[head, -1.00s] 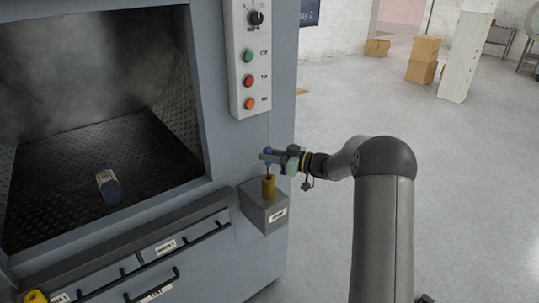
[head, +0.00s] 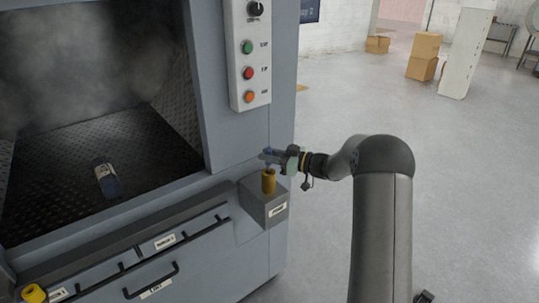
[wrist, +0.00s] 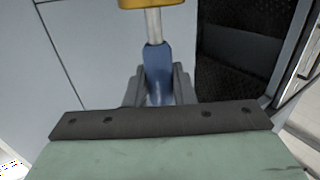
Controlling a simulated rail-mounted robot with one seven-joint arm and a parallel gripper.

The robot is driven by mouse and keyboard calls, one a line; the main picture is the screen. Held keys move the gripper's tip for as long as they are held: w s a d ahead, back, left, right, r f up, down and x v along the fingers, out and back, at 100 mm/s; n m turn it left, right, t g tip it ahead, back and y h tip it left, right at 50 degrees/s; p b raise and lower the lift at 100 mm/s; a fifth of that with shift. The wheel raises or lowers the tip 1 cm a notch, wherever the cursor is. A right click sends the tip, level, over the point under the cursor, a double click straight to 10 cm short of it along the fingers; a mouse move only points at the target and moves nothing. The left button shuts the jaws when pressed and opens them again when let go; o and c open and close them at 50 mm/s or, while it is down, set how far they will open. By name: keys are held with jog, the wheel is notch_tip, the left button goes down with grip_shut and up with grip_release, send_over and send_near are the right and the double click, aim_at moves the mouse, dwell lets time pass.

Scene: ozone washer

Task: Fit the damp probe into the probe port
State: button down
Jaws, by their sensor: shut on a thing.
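The damp probe has a blue handle (wrist: 157,72) and a bare metal shaft (wrist: 153,26). The probe port is a yellow upright tube (head: 268,183) on a grey labelled box at the washer's right front corner; its end also shows at the top of the wrist view (wrist: 150,3). My gripper (head: 271,156) is shut on the blue handle, just above the port. The shaft points at the yellow tube and meets it in the wrist view, with a stretch of shaft bare between tube and handle. How deep the tip sits is hidden.
A control panel (head: 249,60) with a knob and coloured buttons is above the port. The open chamber (head: 60,190) at left holds a blue bottle (head: 108,180) and haze. The floor at right is clear up to cardboard boxes (head: 423,55).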

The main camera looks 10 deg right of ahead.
jog(key=shift+f+b, duration=0.5)
jog(key=shift+f, duration=0.4)
jog(key=c, duration=1.1)
grip_release()
jog(key=shift+c, duration=0.2)
jog(key=shift+d, duration=0.1)
jog(key=b+v, duration=0.3)
jog(key=v, duration=1.4)
jog(key=shift+s, duration=0.2)
